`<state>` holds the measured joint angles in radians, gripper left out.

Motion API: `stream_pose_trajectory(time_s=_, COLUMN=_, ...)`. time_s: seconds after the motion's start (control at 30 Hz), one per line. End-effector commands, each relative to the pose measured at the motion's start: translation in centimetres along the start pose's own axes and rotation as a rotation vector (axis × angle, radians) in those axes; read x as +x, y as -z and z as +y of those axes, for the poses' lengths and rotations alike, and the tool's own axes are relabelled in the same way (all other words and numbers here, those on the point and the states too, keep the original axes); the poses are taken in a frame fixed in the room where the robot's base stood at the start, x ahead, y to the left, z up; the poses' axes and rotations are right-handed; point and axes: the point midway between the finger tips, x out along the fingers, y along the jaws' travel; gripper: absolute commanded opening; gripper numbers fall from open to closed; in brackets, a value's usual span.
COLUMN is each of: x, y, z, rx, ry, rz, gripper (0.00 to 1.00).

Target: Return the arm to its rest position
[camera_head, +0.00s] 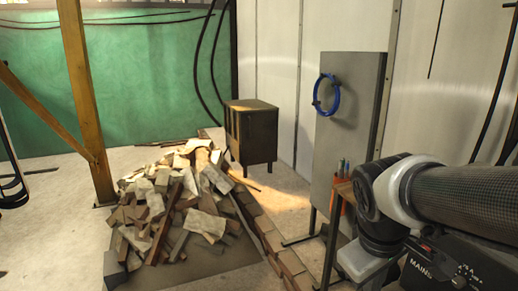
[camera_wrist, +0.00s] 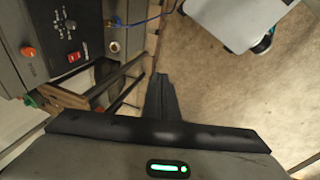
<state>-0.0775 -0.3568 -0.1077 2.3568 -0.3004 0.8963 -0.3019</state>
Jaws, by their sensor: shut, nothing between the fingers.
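My arm reaches in from the right edge of the head view, with a dark woven tube and a pale joint ring, and bends downward at its elbow. My gripper (camera_wrist: 160,97) shows in the wrist view as two dark fingers pressed together, empty, pointing away over the floor. It is not clearly seen in the head view. A control box (camera_wrist: 68,38) with a red switch, a knob and an orange button is left of the fingers. The box, marked MAINS, also shows in the head view (camera_head: 455,272), just under my arm.
A rubble pile (camera_head: 165,215) lies mid-floor, with a dark cabinet (camera_head: 251,133) behind it. A grey panel (camera_head: 342,125) holding a blue cable coil (camera_head: 326,94) stands left of my arm. A timber post (camera_head: 85,95) rises at left. Bare floor (camera_wrist: 225,90) is right of the fingers.

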Motion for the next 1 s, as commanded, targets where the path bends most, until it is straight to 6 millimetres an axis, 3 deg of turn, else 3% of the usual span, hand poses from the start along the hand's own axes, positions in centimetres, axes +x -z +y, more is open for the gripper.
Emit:
stream_pose_trajectory(time_s=0.1, x=-2.5, y=-0.5, z=-2.1, rx=0.164, ry=0.038, rz=0.100, gripper=0.00)
stream_pose_trajectory(time_s=0.43, x=-6.8, y=-1.5, z=-6.8, rx=0.490, ry=0.146, rz=0.285, gripper=0.00)
stream_pose_trajectory(time_s=0.5, x=-9.2, y=-1.0, z=-5.9, rx=0.487, ry=0.148, rz=0.276, gripper=0.00)
stream_pose_trajectory(time_s=0.77, x=-14.8, y=-0.2, z=-4.1, rx=0.482, ry=0.146, rz=0.275, gripper=0.00)
stream_pose_trajectory(time_s=1.0, x=-22.2, y=1.0, z=-1.9, rx=0.480, ry=0.146, rz=0.274, gripper=0.00)
